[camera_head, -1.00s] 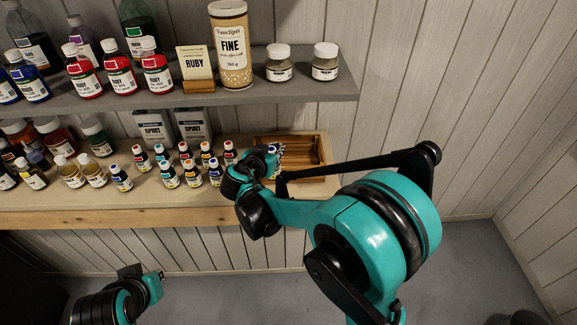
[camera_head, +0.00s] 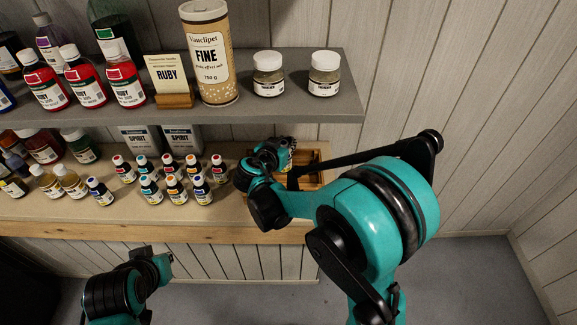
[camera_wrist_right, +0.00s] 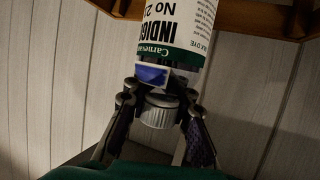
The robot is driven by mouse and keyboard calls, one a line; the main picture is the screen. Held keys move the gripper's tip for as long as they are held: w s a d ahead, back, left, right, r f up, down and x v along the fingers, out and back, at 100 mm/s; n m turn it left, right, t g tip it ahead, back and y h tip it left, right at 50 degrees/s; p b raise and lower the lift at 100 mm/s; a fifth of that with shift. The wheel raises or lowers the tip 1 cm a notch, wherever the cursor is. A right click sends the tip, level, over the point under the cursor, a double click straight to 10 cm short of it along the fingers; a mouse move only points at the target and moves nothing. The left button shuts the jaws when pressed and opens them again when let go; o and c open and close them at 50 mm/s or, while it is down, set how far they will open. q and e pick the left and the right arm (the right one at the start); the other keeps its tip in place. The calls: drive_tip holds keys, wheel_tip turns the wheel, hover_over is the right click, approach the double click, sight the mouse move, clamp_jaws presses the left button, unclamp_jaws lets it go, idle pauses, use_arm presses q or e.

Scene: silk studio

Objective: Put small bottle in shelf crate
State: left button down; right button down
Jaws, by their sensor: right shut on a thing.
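The small bottle (camera_wrist_right: 183,28), with a white "INDIGO" label, a dark green band and a blue patch, hangs from my right gripper (camera_wrist_right: 160,112) in the wrist view. The fingers are shut around its ribbed cap. In the head view my right gripper (camera_head: 284,155) is over the back left part of the wooden shelf crate (camera_head: 312,157), which stands on the lower shelf. My arm hides much of the crate, and the bottle is mostly hidden there. Wooden edges (camera_wrist_right: 245,17) show beside the bottle in the wrist view. My left gripper (camera_head: 165,265) is low at the left, its fingers unclear.
Small dropper bottles (camera_head: 173,190) stand in rows left of the crate on the lower shelf (camera_head: 235,218). Two spirit tins (camera_head: 183,140) stand behind them. The upper shelf (camera_head: 300,109) overhangs close behind my right gripper and carries jars, a tin and red bottles.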

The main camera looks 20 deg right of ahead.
drive_tip(key=shift+f+b, duration=1.2)
drive_tip(key=shift+f, duration=2.25)
drive_tip(key=shift+f, duration=0.1)
drive_tip(key=c, duration=1.3)
unclamp_jaws()
drive_tip(key=p+v, duration=0.3)
drive_tip(key=v, duration=0.9)
drive_tip(key=s+d+n+g+y, duration=0.3)
drive_tip(key=s+d+n+y, duration=0.1)
drive_tip(key=s+d, duration=0.4)
drive_tip(key=s+a+n+y, duration=0.1)
drive_tip(key=s, duration=0.2)
drive_tip(key=s+r+n+y, duration=0.1)
drive_tip(key=s+y, duration=0.1)
drive_tip(key=s, duration=0.2)
drive_tip(key=s+a+r+n+y, duration=0.1)
drive_tip(key=s, duration=0.3)
drive_tip(key=shift+s+a+n, duration=0.15)
drive_tip(key=shift+a+n, duration=0.15)
drive_tip(key=shift+n, duration=0.1)
